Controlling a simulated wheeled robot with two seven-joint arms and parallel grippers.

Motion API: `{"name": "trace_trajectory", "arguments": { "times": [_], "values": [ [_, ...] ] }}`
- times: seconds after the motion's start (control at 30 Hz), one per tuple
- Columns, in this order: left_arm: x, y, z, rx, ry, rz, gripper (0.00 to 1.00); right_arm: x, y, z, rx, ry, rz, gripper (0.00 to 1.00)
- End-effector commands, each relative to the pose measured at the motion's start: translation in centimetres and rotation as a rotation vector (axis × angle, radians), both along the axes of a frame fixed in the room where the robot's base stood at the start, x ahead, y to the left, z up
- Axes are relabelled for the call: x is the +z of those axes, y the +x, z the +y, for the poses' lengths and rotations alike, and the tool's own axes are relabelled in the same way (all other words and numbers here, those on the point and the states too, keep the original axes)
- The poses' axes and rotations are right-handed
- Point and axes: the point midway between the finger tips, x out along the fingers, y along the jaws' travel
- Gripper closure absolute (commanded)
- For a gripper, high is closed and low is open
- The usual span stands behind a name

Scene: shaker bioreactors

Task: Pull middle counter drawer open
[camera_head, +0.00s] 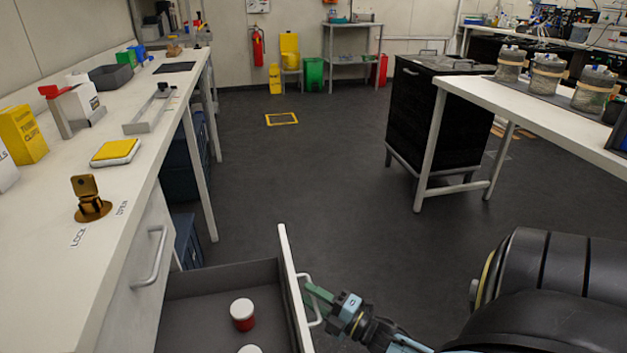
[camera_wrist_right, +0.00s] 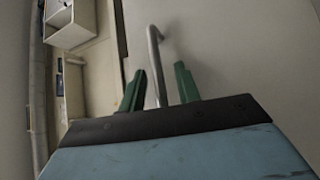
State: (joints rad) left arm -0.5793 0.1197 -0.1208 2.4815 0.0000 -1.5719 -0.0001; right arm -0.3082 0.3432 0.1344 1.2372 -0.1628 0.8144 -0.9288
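A grey counter drawer (camera_head: 205,282) stands pulled out from the left counter, with its white front panel facing right. Its metal bar handle (camera_head: 313,312) also shows in the right wrist view (camera_wrist_right: 155,52). My right gripper (camera_head: 316,292) has green fingers at this handle. In the right wrist view my right gripper (camera_wrist_right: 158,82) is open, with one finger on each side of the bar and visible gaps. A white-capped red jar (camera_head: 242,314) stands in the drawer. A second white cap (camera_head: 249,349) is cut off at the bottom edge. My left gripper is not in view.
A closed counter front with a handle (camera_head: 152,258) is beside the open drawer. A brass latch (camera_head: 90,199) sits on the counter between LOCK and OPEN labels. A black cabinet (camera_head: 415,115) and white table (camera_head: 530,115) stand at right.

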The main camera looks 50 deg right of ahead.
Motion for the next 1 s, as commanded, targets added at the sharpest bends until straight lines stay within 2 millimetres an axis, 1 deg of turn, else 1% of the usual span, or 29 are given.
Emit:
{"name": "trace_trajectory", "arguments": {
  "times": [0.23,0.37,0.43,0.5,0.7,0.8,0.9,1.0],
  "values": [
    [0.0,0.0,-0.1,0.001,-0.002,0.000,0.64,0.0,-0.1,0.0,-0.001,0.001,0.000,0.68],
    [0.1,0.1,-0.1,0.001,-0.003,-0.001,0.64,-0.2,-1.2,-0.2,-0.002,0.001,0.002,0.68],
    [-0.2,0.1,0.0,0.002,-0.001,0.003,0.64,-0.3,-2.3,-0.4,-0.002,0.002,0.004,0.68],
    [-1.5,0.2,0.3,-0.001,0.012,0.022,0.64,-0.5,-3.7,-0.6,-0.003,0.002,0.005,0.68],
    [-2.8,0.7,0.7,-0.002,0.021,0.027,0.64,-1.1,-8.3,-1.3,-0.002,0.001,0.005,0.68],
    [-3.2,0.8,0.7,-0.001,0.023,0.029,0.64,-1.4,-10.2,-1.6,-0.003,0.000,0.003,0.68],
    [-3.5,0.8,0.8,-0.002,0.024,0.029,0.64,-1.6,-11.6,-1.8,-0.002,0.000,0.002,0.68],
    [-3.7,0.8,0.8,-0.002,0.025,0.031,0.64,-1.8,-12.6,-1.9,-0.001,0.000,0.001,0.68]
  ]
}}
